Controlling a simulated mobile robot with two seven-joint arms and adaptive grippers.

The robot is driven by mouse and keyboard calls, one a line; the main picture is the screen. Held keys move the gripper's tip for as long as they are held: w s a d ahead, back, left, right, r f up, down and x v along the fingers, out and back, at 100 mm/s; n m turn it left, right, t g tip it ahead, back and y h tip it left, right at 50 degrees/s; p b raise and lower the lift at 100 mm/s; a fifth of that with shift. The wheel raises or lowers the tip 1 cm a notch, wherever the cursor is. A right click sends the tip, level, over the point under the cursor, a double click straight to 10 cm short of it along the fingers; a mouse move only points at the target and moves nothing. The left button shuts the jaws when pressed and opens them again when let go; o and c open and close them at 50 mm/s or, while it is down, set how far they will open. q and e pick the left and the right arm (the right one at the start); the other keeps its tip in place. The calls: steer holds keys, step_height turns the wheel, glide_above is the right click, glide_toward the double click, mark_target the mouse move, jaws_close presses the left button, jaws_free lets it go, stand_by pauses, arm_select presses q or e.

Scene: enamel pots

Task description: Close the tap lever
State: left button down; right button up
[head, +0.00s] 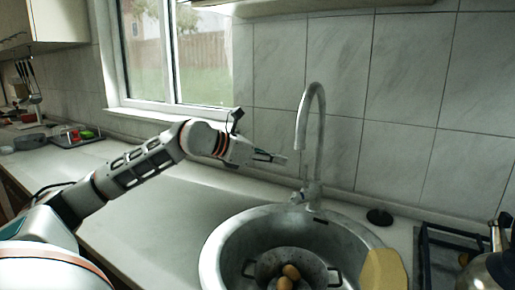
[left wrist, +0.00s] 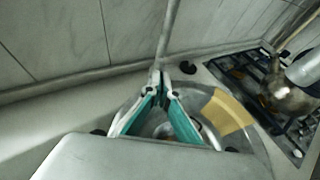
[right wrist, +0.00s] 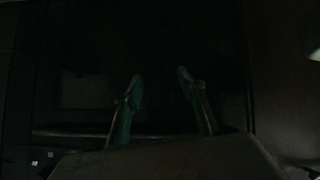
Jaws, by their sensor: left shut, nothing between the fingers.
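The grey metal tap (head: 301,135) stands behind the round sink, with a tall curved spout. Its small lever (head: 296,199) appears low on the left side of the tap's base; its exact angle is hard to tell. My left gripper (head: 283,159) is shut and empty, above and a little left of the lever, apart from it. In the left wrist view the tap (left wrist: 166,45) rises just beyond my left fingertips (left wrist: 163,88), and the lever is not clear. My right gripper (right wrist: 158,75) shows in the dark right wrist view, fingers apart with nothing between them.
The sink (head: 213,250) holds a pot (head: 262,266) with brown round items. A yellow board (head: 383,270) lies over its right edge. A black round piece (head: 379,217) and a stove with a kettle (head: 492,270) are at right.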

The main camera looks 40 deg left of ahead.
arm_select(q)
steer(key=s+a+r+p, duration=0.1)
steer(key=s+r+p, duration=0.1)
steer(key=s+r, duration=0.2)
steer(key=shift+a+r, duration=0.25)
steer(key=shift+a, duration=0.05)
arm_select(e)
steer(key=shift+w+d+r, duration=0.1)
steer(key=shift+w+r, duration=0.25)
steer(key=shift+r, duration=0.15)
